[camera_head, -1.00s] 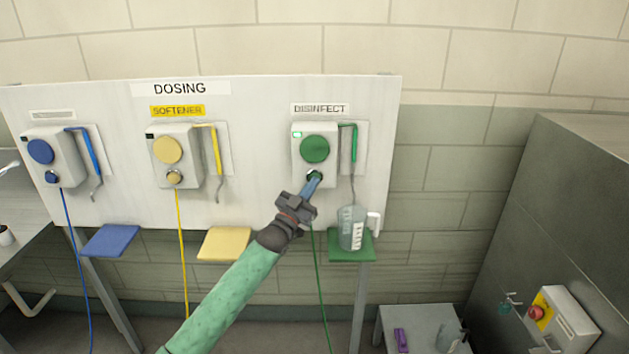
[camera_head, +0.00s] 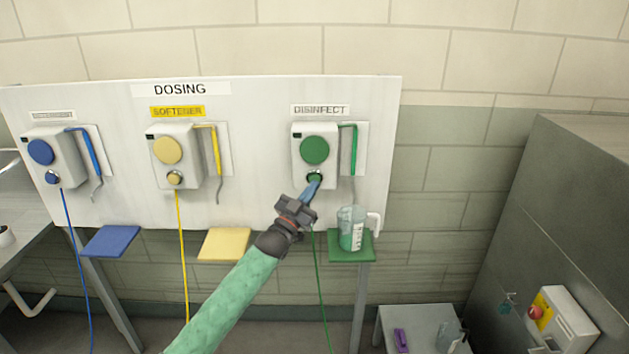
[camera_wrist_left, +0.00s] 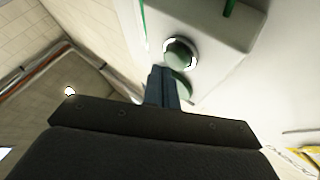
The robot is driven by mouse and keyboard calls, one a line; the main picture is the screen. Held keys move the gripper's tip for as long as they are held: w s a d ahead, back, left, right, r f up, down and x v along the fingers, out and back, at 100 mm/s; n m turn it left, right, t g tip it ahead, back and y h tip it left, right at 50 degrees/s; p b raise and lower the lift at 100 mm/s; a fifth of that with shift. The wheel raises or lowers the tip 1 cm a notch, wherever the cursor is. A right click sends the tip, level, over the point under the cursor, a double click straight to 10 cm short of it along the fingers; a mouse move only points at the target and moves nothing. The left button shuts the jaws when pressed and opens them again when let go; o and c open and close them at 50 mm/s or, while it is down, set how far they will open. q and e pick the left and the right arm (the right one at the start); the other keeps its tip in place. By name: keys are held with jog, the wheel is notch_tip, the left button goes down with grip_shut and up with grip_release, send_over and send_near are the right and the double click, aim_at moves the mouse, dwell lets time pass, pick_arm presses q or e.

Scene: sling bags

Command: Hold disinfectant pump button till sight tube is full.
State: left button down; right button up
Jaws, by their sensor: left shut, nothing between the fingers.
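The disinfect pump (camera_head: 301,156) is a white box with a large green disc (camera_head: 315,150) and a small green button (camera_head: 315,178) below it. My left gripper (camera_head: 313,186) is shut and empty, its blue fingertips just below the button. In the left wrist view the fingertips (camera_wrist_left: 163,75) are close to the button (camera_wrist_left: 180,52), with a small gap seeming to show. A clear jug (camera_head: 351,230) with green liquid in its lower part stands on the green shelf (camera_head: 349,256) under the green spout (camera_head: 354,150). I cannot make out a separate sight tube. My right gripper is not in view.
The softener pump (camera_head: 172,160) and a blue pump (camera_head: 50,160) hang to the left on the same white board. A yellow shelf (camera_head: 224,243) and blue shelf (camera_head: 110,240) stick out below. A steel cabinet (camera_head: 570,190) stands at right.

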pick_arm(q)
jog(key=shift+s, duration=0.2)
jog(key=shift+s+p, duration=0.7)
jog(key=shift+s, duration=1.85)
